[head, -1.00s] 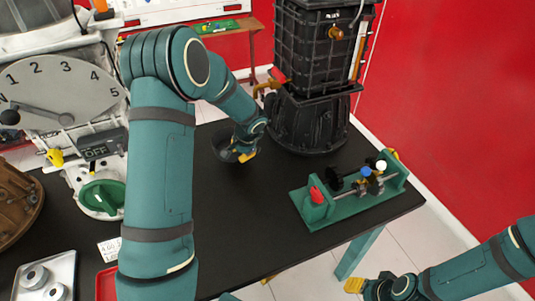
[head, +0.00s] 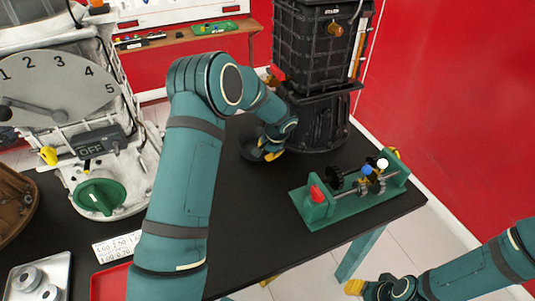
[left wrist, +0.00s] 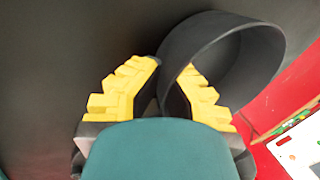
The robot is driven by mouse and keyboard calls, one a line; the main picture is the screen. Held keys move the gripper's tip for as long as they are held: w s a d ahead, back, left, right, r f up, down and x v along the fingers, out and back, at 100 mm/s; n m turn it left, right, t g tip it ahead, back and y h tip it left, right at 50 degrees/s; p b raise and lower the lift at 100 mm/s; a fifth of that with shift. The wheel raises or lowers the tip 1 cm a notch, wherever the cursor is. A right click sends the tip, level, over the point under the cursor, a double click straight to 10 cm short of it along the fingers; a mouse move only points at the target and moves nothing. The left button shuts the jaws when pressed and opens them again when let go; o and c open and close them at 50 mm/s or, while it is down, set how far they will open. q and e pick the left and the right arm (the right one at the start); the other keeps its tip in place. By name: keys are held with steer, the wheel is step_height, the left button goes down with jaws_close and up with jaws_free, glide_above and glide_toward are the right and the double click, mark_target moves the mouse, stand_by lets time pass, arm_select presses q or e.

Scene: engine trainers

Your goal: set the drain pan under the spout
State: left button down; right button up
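The drain pan (head: 250,148) is a dark round pan on the black table, partly hidden by my left gripper in the head view. Its curved wall (left wrist: 213,38) shows large in the left wrist view. My left gripper (head: 270,152) is at the pan's near right side. In the left wrist view its yellow fingers (left wrist: 168,85) sit on either side of the pan wall and pinch it. The black engine unit (head: 315,115) stands just right of the pan. A red handle (head: 273,77) shows on its left side; the spout there is mostly hidden by my arm. My right gripper (head: 357,287) is low at the right, with its opening unclear.
A green fixture (head: 345,205) with a shaft and coloured knobs stands at the table's right. Trays lie at the front left. The table's middle is clear.

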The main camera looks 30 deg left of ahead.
arm_select(q)
steer(key=shift+r, duration=0.1)
steer(key=c, duration=1.1)
jaws_free()
steer(key=shift+c, duration=0.2)
steer(key=p+v, duration=0.2)
steer(key=v, duration=1)
steer(key=shift+r, duration=0.1)
